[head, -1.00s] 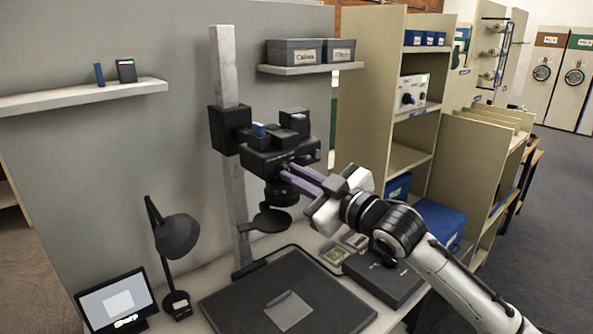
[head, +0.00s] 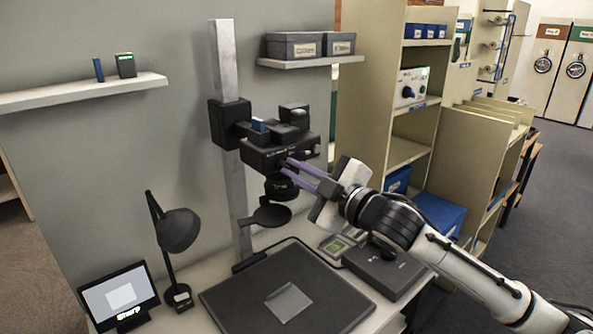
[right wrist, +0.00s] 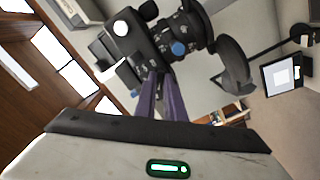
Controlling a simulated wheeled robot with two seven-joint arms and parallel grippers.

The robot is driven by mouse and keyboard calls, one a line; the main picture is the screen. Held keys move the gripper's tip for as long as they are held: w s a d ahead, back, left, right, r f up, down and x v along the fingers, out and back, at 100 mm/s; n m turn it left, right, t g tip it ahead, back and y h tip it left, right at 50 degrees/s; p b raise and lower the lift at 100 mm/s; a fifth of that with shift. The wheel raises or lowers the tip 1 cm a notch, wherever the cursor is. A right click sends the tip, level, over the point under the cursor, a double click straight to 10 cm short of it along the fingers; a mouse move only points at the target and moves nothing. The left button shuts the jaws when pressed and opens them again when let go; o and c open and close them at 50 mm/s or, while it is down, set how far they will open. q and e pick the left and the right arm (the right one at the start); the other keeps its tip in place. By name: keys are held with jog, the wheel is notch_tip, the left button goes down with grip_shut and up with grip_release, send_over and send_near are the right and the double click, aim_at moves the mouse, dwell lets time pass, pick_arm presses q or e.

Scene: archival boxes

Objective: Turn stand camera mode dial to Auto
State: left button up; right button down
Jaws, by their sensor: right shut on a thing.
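The stand camera (head: 270,158) is a black body clamped on a grey upright column, with its lens pointing down. My right gripper (head: 288,166) reaches it from the right, its purple fingers closed at the camera's front face. In the right wrist view the fingertips (right wrist: 160,76) meet the black camera body (right wrist: 145,45). The fingers are shut on a small part there, which appears to be the mode dial. The dial and its markings are hidden by the fingers, so its setting cannot be read. My left gripper is not in view.
A black copy board (head: 285,297) with a pale sheet lies under the camera. A desk lamp (head: 176,230) and a screen reading "Sharp" (head: 118,297) stand at left. A dark box (head: 384,270) sits below my right arm. Shelves with blue boxes stand at right.

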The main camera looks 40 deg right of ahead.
jog(key=c, duration=1.8)
grip_release()
jog(key=shift+c, duration=0.2)
jog(key=shift+s+f, duration=0.1)
jog(key=shift+s, duration=0.5)
jog(key=s+b, duration=0.1)
jog(key=s, duration=0.8)
jog(key=shift+d+b, duration=0.3)
jog(key=shift+d, duration=0.1)
